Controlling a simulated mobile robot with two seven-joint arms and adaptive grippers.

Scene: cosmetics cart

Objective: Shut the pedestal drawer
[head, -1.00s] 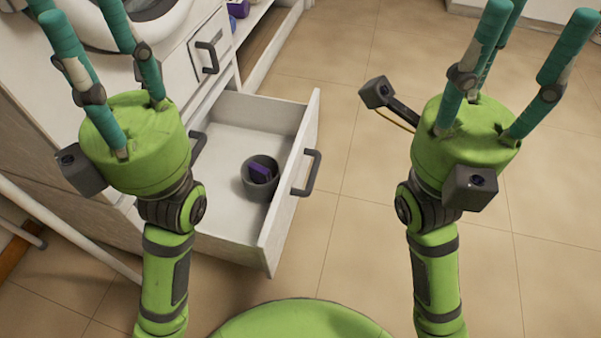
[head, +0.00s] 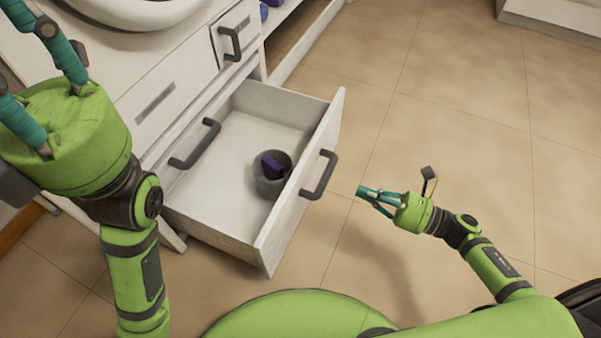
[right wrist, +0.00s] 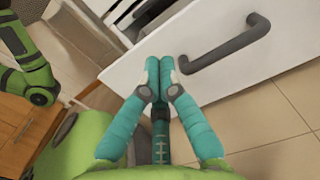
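The pedestal drawer (head: 225,165) is pulled open from the white cabinet, its front panel (head: 300,190) facing right with a dark grey handle (head: 320,175). My right gripper (head: 366,192) is right of the handle, low over the floor, fingers pointing at the drawer front. In the right wrist view the fingers (right wrist: 160,68) are together and empty, in front of the panel (right wrist: 150,50) and left of the handle (right wrist: 222,48); contact cannot be told. My left gripper (head: 12,55) is at the left edge, fingers spread, tips partly cut off.
A grey cup (head: 271,176) with a purple item (head: 272,166) stands inside the drawer. The cabinet (head: 150,75) has other handled fronts, and a white basin (head: 140,10) is on top. An open shelf is right of it. Tiled floor (head: 440,120) is clear to the right.

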